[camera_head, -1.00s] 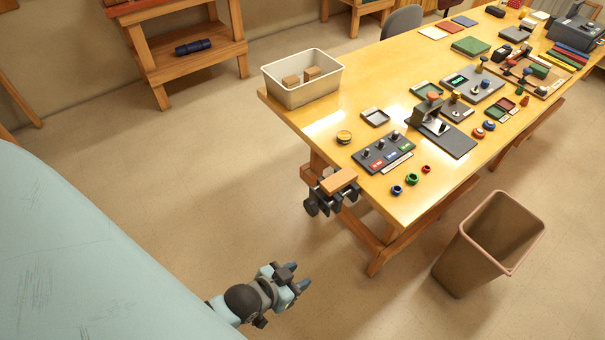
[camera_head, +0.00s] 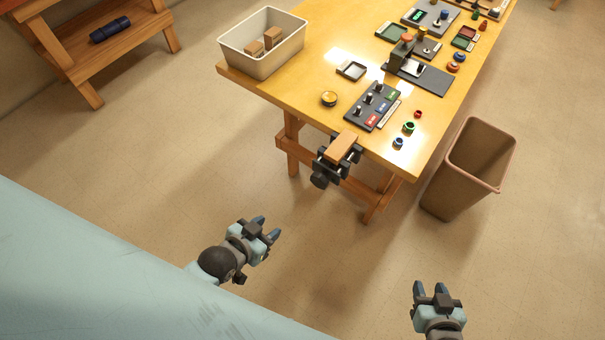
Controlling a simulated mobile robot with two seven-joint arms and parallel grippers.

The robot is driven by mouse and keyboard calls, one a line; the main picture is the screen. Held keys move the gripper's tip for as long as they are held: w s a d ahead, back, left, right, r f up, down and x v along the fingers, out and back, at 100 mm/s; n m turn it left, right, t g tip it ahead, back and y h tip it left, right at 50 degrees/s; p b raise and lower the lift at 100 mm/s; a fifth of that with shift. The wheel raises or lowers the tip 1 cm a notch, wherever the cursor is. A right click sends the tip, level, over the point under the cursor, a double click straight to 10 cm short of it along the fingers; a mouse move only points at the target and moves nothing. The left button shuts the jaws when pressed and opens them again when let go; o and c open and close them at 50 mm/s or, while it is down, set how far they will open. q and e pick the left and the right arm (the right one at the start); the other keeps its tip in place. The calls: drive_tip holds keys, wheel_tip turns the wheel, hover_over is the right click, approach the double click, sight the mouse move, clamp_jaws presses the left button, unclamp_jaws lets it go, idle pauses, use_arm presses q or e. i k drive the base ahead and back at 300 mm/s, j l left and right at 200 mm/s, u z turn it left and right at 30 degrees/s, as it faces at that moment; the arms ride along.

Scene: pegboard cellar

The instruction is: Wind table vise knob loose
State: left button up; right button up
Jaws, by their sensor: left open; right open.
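The table vise (camera_head: 335,160) is fixed to the near end of the wooden table, with an orange-brown wooden block (camera_head: 342,148) at its top. Its dark round knob (camera_head: 320,180) faces out from the table edge, low on the left side. My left gripper (camera_head: 268,226) is open and empty, below and left of the vise, with clear floor between them. My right gripper (camera_head: 432,289) is open and empty at the lower right, well apart from the vise. Neither gripper touches anything.
The table top (camera_head: 310,118) carries a white bin (camera_head: 262,62) with wooden blocks, a dark switch panel (camera_head: 372,106), a yellow round tin (camera_head: 329,98) and small coloured rings. A brown waste bin (camera_head: 468,170) stands right of the table. Floor before the vise is free.

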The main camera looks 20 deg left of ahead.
sight(320, 180)
drive_tip(key=j, duration=1.3)
drive_tip(key=k+j, duration=0.15)
drive_tip(key=j, duration=1.15)
